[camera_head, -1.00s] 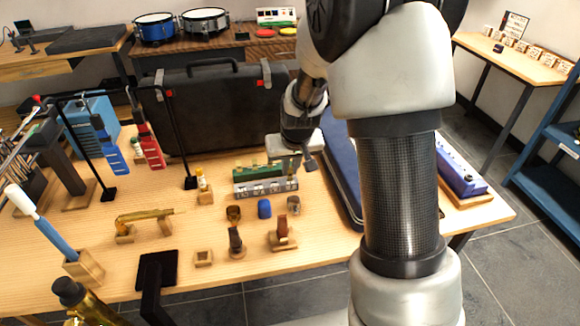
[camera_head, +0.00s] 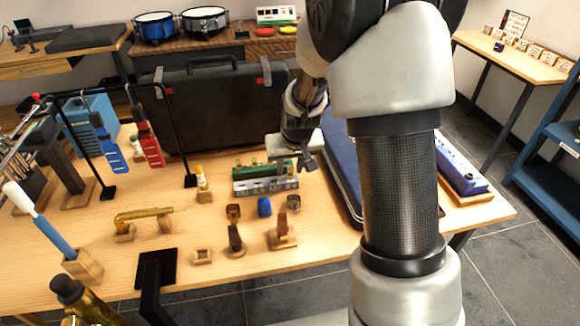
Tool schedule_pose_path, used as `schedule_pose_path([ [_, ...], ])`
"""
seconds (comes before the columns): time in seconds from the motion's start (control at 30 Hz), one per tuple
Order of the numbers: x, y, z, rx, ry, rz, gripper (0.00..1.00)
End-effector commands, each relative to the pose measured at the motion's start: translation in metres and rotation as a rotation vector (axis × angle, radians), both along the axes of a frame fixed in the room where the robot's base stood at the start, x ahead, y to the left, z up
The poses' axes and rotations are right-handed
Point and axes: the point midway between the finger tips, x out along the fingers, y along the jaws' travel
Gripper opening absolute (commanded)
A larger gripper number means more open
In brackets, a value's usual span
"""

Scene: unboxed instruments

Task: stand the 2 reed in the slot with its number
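A pale grey rack (camera_head: 266,187) with dark marks along its front stands on the wooden table. Its marks are too small to read. A green holder (camera_head: 248,172) lies just behind it, with small tan tips showing on top. I cannot make out which piece is the 2 reed. My gripper (camera_head: 304,165) hangs beside the right end of the green holder, above and behind the rack's right end. It is small and partly edge-on, so I cannot tell whether its fingers are apart or hold anything.
A blue case (camera_head: 339,165) lies right of the gripper and a large black case (camera_head: 220,108) stands behind. Small mouthpieces, a blue cap (camera_head: 264,207) and wooden blocks stand in front of the rack. A black stand (camera_head: 190,140) rises left.

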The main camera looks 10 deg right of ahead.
Motion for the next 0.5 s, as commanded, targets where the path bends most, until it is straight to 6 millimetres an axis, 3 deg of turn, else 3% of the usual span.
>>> schedule_pose_path([
  [0.27,0.000,0.000,0.002,0.000,-0.001,0.000,0.33],
  [0.5,-0.012,0.000,0.036,0.000,-0.004,0.001,0.33],
])
